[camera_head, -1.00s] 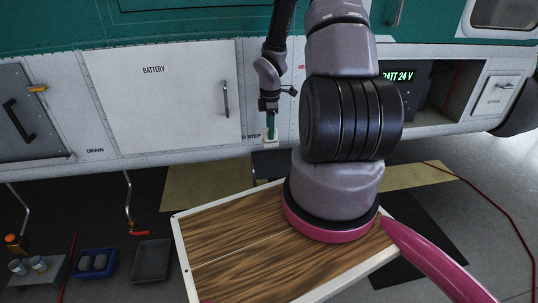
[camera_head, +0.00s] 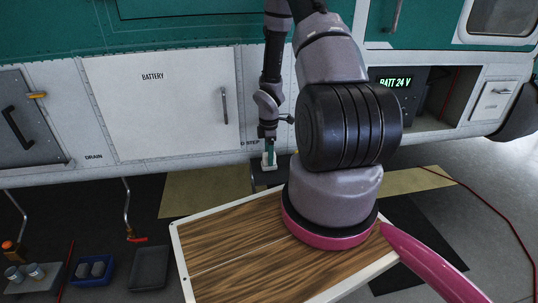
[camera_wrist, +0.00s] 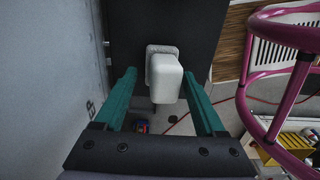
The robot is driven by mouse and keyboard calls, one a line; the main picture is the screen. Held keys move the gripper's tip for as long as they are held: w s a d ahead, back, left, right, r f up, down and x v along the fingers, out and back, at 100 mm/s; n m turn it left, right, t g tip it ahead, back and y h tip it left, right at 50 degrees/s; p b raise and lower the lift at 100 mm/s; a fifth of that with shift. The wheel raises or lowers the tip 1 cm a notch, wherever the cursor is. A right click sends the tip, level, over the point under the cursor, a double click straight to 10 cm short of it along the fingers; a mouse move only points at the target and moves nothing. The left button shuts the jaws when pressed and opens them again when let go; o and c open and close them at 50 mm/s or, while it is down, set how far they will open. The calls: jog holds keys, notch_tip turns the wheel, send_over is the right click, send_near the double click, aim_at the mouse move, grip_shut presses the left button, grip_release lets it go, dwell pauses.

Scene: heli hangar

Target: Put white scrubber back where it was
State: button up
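The white scrubber (camera_wrist: 166,82) is a small white block with a grey speckled base. In the wrist view it stands between my gripper's two green fingers (camera_wrist: 158,85), with a gap beside it, wider on the left. My gripper looks open around it. In the head view the scrubber (camera_head: 268,164) is low by the helicopter's side, just above or on a small dark step (camera_head: 266,181); contact is hard to tell. My gripper (camera_head: 269,156) points down there, one green finger partly in front of the scrubber.
The white helicopter side with the BATTERY door (camera_head: 165,115) is close behind my gripper. Blue (camera_head: 76,280) and dark (camera_head: 147,285) trays lie on the floor at left. A red cable (camera_head: 497,220) runs at right.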

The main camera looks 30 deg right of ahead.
jog(key=shift+r, duration=0.1)
notch_tip(320, 180, up, 12)
notch_tip(320, 180, up, 11)
jog(key=m+t+h, duration=0.1)
jog(key=m, duration=0.3)
send_over(267, 154)
jog(key=s+a+r+m+t, duration=0.1)
jog(key=s+a+r+m, duration=0.15)
jog(key=r, duration=0.35)
jog(key=s+a+r+m+t, duration=0.1)
jog(key=r+m, duration=0.2)
jog(key=r, duration=0.3)
jog(key=s+a+r+m+t+y, duration=0.1)
jog(key=s+a+r+m+t, duration=0.1)
jog(key=s+a+r+m, duration=0.2)
jog(key=s+a+r+m+t+y, duration=0.2)
jog(key=s+a+r+m, duration=0.2)
jog(key=s+r, duration=0.6)
jog(key=shift+s+a+r+m, duration=0.4)
jog(key=shift+s+m, duration=0.35)
jog(key=shift+s, duration=0.05)
